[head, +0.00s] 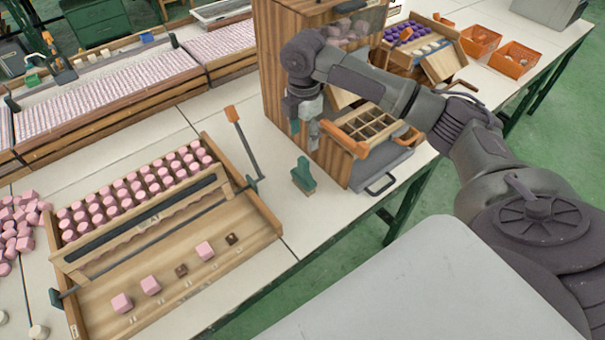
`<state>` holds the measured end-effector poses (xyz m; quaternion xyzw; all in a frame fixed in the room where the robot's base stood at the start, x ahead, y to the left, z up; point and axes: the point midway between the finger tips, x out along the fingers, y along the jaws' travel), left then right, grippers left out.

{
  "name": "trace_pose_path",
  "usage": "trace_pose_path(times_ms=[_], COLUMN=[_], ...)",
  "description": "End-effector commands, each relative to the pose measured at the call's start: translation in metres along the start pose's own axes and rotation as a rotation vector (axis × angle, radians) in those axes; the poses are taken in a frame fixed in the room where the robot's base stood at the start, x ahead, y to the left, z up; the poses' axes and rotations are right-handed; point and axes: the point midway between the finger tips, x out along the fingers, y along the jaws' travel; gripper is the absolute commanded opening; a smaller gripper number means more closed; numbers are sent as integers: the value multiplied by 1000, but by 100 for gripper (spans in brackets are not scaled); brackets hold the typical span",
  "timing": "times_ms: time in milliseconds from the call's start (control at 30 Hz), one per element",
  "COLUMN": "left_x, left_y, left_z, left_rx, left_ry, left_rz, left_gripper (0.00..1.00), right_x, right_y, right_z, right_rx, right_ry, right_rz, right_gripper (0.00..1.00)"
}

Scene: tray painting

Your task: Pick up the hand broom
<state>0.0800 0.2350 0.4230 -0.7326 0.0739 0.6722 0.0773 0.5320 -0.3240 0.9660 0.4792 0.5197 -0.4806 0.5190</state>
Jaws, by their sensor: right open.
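A small dark green object that looks like the hand broom (304,177) stands on the white table, between the wooden tray and the wooden compartment box. My right gripper (304,131) points down above it, apart from it in the picture, with its jaws open and nothing seen between them. The exact height of the gap is hard to tell. My left gripper is not in view.
The wooden tray (268,213) at left holds rows of pink pieces. An orange-handled lever (232,114) rises at its right side. The compartment box (337,158) stands close right of the broom, with a grey handled case (385,166) beside it. Bare tabletop surrounds the broom's front.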

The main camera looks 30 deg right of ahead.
Motion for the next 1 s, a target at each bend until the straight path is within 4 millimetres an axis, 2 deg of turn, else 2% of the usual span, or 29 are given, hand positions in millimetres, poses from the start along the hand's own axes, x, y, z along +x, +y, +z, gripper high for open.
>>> trace_pose_path(times_ms=[133,433,700,1000], left_x=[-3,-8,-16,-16], left_y=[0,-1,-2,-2], left_z=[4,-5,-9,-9], left_rx=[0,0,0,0], left_ry=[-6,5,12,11], left_rz=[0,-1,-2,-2], left_gripper=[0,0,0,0], right_x=[27,51,89,94], right_y=[0,-2,-4,-4], right_z=[0,-2,-3,-2], right_rx=[1,-1,1,0], right_ry=[0,0,0,-1], right_rz=[-2,-1,2,3], right_gripper=[60,60,60,60])
